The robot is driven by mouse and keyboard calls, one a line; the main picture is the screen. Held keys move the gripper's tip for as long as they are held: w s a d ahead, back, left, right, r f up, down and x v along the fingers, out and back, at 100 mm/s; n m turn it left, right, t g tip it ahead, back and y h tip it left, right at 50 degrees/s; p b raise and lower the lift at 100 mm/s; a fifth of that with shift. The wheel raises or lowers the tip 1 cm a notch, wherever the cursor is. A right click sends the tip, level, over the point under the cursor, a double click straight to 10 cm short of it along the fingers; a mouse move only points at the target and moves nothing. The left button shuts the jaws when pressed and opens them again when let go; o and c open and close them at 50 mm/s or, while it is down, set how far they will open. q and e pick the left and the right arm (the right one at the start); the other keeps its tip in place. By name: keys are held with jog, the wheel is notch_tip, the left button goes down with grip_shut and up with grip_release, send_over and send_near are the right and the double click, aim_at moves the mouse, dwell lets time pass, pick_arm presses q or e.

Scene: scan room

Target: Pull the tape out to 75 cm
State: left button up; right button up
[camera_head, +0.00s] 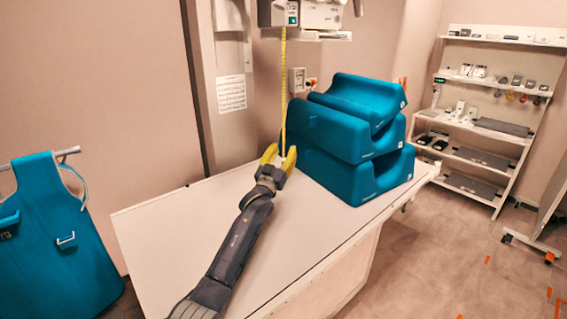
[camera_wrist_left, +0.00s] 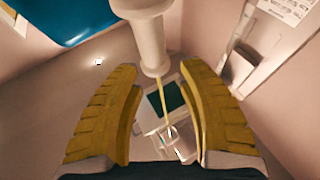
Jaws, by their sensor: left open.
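A yellow tape (camera_head: 283,95) hangs straight down from the housing (camera_head: 300,14) at the top of the head view. Its lower end reaches my left gripper (camera_head: 279,156), above the table. In the left wrist view the tape (camera_wrist_left: 164,103) runs from the housing (camera_wrist_left: 168,110) to a white stepped end piece (camera_wrist_left: 150,40). The yellow fingers of my left gripper (camera_wrist_left: 157,72) stand apart on either side of the end piece's line, with visible gaps. The tape's scale is too small to read. My right gripper is not in view.
Stacked teal cushions (camera_head: 350,140) stand on the white table (camera_head: 190,215), close right of my left gripper. A grey column (camera_head: 225,90) rises behind. A teal apron (camera_head: 50,235) hangs at left; a shelf rack (camera_head: 490,100) stands at right. The table's left part is clear.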

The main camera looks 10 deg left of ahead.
aim_at(283, 159)
pick_arm(q)
jog(key=shift+r, duration=1.9)
